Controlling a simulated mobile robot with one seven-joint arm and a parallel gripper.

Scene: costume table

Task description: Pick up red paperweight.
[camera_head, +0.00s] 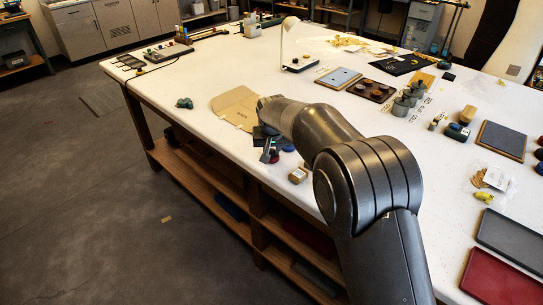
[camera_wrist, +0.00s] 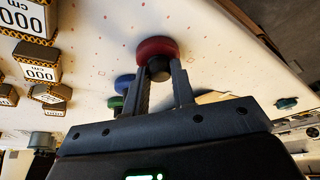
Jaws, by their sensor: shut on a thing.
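The red paperweight (camera_wrist: 157,47) is a round, flat red disc with a dark knob, near the top middle of the wrist view. My gripper (camera_wrist: 159,70) has its two fingers on either side of the dark knob, shut on it. In the head view, my gripper (camera_head: 268,150) is low over the near edge of the white table, and a bit of the red paperweight (camera_head: 274,158) shows by the fingers. I cannot tell whether the paperweight touches the table.
A blue round thing (camera_wrist: 124,81) and a green one (camera_wrist: 115,102) are close to the left finger. A tan paper piece (camera_head: 233,105) lies behind the gripper, and a small wooden block (camera_head: 298,175) sits near the table edge. A green lump (camera_head: 184,102) is at the left.

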